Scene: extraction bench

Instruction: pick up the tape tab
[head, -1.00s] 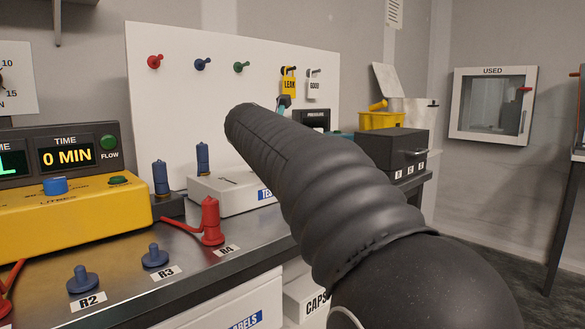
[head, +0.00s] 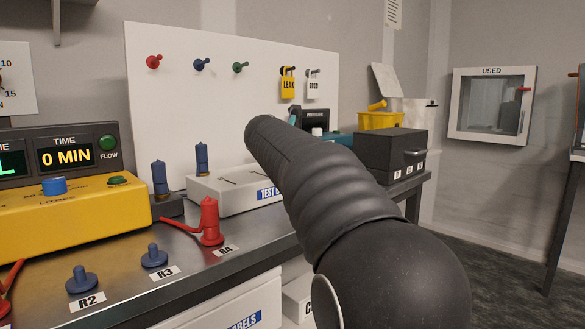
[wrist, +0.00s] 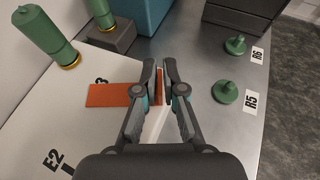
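The tape tab (wrist: 110,95) is an orange-red strip on the pale top of a box in the wrist view. A narrow orange part stands out between the fingertips of my gripper (wrist: 159,75). The two fingers are close together, one on each side of that part. I cannot tell whether they press on it. The left finger hides part of the strip. In the head view, my own dark arm covers the gripper and the tab.
In the wrist view, a green fitting (wrist: 45,37) stands at the left, and green pegs R5 (wrist: 226,92) and R6 (wrist: 236,45) stand at the right. A teal case (wrist: 140,12) is behind. In the head view, a black box (head: 392,150) stands right of my arm.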

